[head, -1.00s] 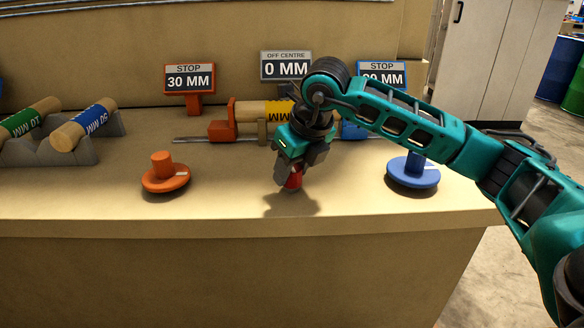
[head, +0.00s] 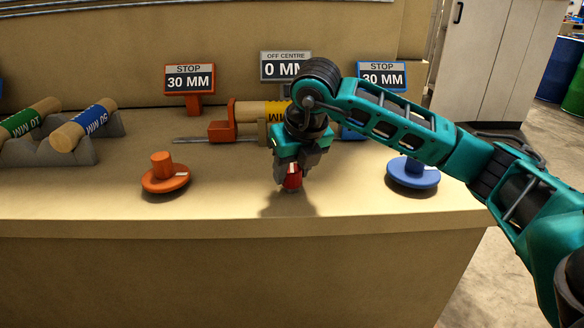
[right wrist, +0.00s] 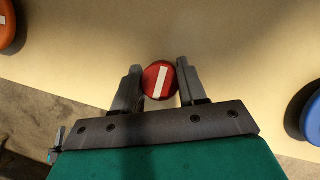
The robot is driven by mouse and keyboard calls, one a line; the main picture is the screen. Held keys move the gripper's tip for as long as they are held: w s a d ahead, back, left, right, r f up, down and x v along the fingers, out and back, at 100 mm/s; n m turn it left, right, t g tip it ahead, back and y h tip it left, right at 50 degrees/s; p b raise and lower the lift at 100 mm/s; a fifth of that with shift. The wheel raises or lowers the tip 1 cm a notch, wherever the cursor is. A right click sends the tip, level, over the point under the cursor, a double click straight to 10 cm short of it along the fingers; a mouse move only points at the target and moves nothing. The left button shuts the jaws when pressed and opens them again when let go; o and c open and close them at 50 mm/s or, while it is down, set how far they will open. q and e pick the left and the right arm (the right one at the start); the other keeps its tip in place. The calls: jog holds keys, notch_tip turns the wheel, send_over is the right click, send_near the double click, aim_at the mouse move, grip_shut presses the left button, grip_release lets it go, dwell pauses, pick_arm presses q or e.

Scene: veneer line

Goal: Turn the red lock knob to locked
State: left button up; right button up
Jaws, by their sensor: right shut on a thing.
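The red lock knob (head: 292,178) stands near the front edge of the bench, partly hidden by my right gripper (head: 291,176). In the right wrist view the red knob (right wrist: 160,81) has a white bar on its round top, tilted slightly from the line running between the fingers' length. My right gripper (right wrist: 159,88) has one finger on each side of the knob and is shut on it, pointing down from above. My left gripper is not in view.
An orange dial (head: 165,176) lies left of the knob and a blue dial (head: 412,174) right of it. Behind are an orange stop block (head: 222,131), a yellow-banded log (head: 262,110) and display signs (head: 189,78). Logs rest on grey cradles (head: 60,150) at left.

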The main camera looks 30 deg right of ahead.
jog(key=o, duration=1.1)
jog(key=shift+c, duration=0.2)
jog(key=p+v, duration=0.2)
jog(key=v, duration=1.1)
jog(key=shift+d, duration=0.1)
